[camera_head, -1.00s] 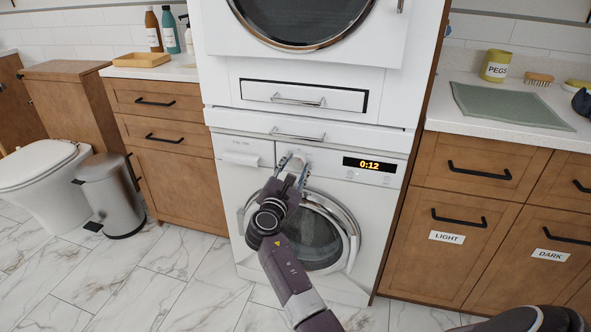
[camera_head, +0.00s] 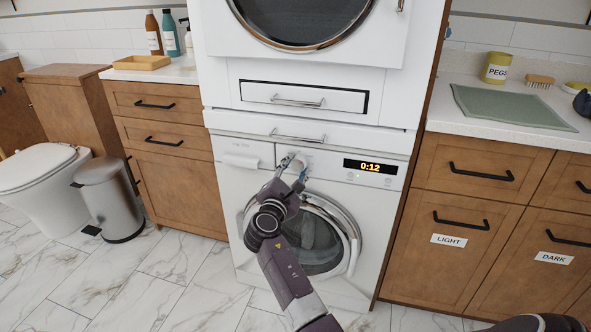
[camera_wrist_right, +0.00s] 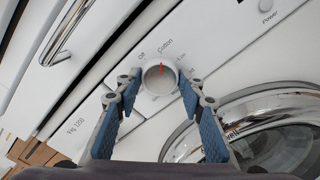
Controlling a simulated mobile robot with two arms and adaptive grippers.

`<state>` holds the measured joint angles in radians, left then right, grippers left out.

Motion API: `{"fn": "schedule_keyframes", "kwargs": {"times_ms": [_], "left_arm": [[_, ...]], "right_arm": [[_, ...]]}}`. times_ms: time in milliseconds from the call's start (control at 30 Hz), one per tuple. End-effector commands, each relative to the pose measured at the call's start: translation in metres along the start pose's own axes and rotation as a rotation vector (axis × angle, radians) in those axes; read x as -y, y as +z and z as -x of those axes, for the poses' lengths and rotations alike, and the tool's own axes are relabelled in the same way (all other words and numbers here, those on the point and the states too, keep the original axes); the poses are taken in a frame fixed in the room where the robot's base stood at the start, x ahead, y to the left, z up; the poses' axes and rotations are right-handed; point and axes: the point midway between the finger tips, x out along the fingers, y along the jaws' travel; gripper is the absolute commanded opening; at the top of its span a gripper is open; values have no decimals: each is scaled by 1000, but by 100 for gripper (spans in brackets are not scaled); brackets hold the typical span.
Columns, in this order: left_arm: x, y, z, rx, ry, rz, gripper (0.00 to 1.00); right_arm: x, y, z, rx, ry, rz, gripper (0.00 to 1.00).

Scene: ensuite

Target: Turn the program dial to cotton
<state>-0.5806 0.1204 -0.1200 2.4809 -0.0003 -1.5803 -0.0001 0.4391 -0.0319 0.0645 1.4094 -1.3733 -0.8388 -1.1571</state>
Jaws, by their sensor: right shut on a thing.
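The program dial (camera_head: 298,164) is a round white knob on the washing machine's front panel. In the right wrist view the dial (camera_wrist_right: 159,78) shows a red mark that points up, close to the "Cotton" label (camera_wrist_right: 165,46); "Off" is printed just to its left. My right gripper (camera_head: 291,169) is at the panel with its fingers on either side of the dial, shut on it. In the right wrist view the blue-padded fingers of the gripper (camera_wrist_right: 158,83) flank the knob. My left gripper is not in view.
The washing machine's display (camera_head: 370,167) reads 0:12. Below is the round glass door (camera_head: 318,243); above are a drawer handle (camera_head: 298,138) and a second machine. Wooden cabinets (camera_head: 470,220) flank the stack. A metal bin (camera_head: 108,200) stands left; open tiled floor lies in front.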

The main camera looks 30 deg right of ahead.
Motion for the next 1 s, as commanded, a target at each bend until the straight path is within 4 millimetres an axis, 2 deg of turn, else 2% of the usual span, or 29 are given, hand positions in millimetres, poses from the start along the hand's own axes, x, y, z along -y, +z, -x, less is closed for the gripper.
{"fn": "schedule_keyframes", "kwargs": {"times_ms": [67, 100, 233, 500, 633, 767, 1000], "left_arm": [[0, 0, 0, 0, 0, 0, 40], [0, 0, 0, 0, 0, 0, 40], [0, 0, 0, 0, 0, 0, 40], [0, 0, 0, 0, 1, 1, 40], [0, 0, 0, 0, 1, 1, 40], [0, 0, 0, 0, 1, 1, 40], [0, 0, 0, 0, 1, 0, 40]], "right_arm": [[1, -1, 0, -1, -2, 1, 12], [1, -1, 0, -1, -2, 1, 39], [1, 0, 0, -1, -1, 1, 54], [0, 0, 0, 0, -1, 2, 54], [1, -1, 8, -2, -1, 2, 54], [1, -2, 30, -3, 0, 1, 54], [1, -2, 82, -4, -1, 1, 54]]}}
